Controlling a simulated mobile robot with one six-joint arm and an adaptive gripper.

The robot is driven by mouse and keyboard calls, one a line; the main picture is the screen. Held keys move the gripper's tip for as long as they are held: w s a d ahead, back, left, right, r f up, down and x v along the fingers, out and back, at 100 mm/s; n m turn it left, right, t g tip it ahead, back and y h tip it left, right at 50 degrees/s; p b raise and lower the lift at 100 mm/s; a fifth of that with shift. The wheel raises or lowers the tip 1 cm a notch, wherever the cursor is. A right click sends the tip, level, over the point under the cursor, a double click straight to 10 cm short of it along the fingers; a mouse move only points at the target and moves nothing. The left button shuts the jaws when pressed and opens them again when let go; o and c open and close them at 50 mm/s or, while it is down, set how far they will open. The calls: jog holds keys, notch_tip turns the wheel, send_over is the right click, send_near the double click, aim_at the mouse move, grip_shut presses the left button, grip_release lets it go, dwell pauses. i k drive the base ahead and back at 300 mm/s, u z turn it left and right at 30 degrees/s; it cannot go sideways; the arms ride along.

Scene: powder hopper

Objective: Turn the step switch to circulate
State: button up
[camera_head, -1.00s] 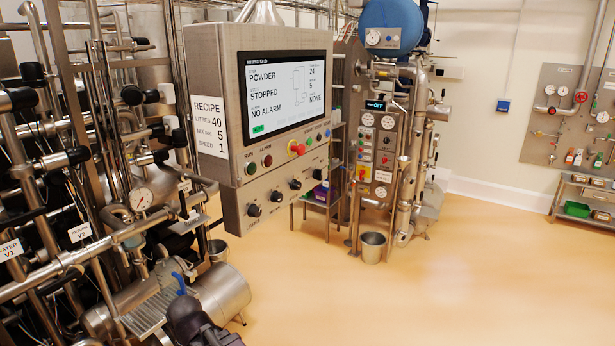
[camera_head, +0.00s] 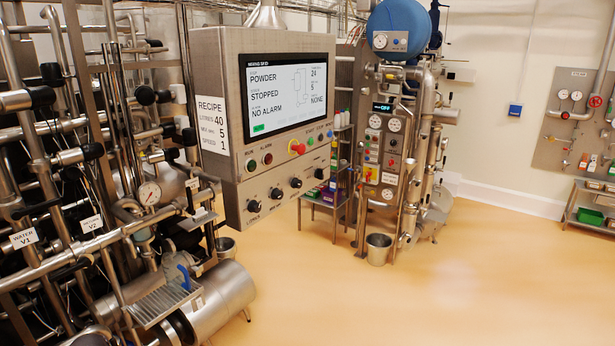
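The steel control panel (camera_head: 212,60) hangs left of centre, with a lit screen (camera_head: 288,88) reading POWDER, STOPPED and NO ALARM. A row of several black rotary knobs runs along its lower front, from a left knob (camera_head: 254,206) to a right knob (camera_head: 318,174). Their labels are too small to read, so I cannot tell which is the step switch or where it points. Above them are a green button (camera_head: 251,165), a red button (camera_head: 268,159) and a red emergency stop (camera_head: 298,147). My gripper is not in view.
Pipework with valves (camera_head: 150,193) and a steel cylinder (camera_head: 222,298) crowd the left. Behind the panel stands a machine with a blue tank (camera_head: 397,28) and a bucket (camera_head: 378,248) at its foot. The floor (camera_head: 440,290) at centre and right is clear.

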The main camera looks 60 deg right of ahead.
aim_at(319, 173)
jog(key=u, duration=0.25)
jog(key=k, duration=0.95)
jog(key=z, duration=1.15)
jog(key=i, duration=1)
